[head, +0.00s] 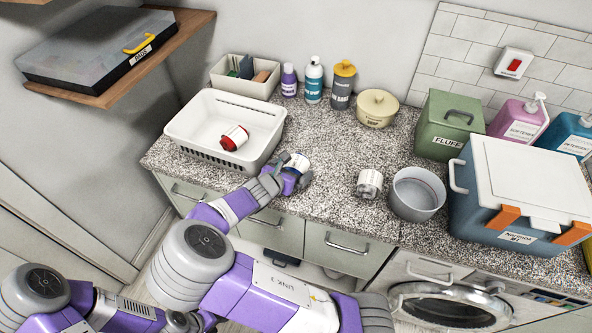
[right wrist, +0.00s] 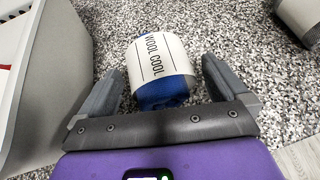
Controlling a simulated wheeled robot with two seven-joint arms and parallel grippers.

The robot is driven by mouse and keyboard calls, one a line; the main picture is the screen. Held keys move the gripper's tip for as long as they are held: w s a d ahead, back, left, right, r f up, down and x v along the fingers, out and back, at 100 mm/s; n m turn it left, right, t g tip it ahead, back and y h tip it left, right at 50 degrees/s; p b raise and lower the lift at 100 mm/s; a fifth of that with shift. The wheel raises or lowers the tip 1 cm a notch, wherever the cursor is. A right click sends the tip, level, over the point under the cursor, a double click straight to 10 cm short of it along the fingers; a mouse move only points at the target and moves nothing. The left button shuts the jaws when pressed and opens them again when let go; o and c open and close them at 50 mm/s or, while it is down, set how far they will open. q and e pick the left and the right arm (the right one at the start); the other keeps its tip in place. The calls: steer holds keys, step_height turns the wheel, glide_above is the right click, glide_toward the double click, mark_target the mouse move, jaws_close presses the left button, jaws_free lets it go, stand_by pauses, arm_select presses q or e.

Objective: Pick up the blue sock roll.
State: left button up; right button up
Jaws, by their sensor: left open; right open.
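The blue sock roll (right wrist: 160,72) lies on the speckled counter, with a white band reading "WOOL COOL" around it. In the head view it shows mostly its white band (head: 297,162), partly hidden by my right gripper (head: 289,180). In the right wrist view the open fingers stand on either side of the roll's near part, with a gap on both sides. The roll's blue near end faces the palm, apart from it. My left gripper (head: 203,321) is low at the bottom edge, away from the counter and partly hidden.
A white basket (head: 185,130) with a red roll (head: 234,137) stands close left of the sock roll. A grey roll (head: 369,183) and a metal bowl (head: 417,193) stand to the right. Bottles and a lidded pot (head: 377,107) line the back. Counter between is clear.

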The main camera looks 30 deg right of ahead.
mark_target(293, 167)
steer(key=shift+w+d+f, duration=0.15)
steer(key=c, duration=1)
steer(key=shift+o, duration=0.2)
step_height(293, 167, up, 10)
steer(key=p, duration=0.4)
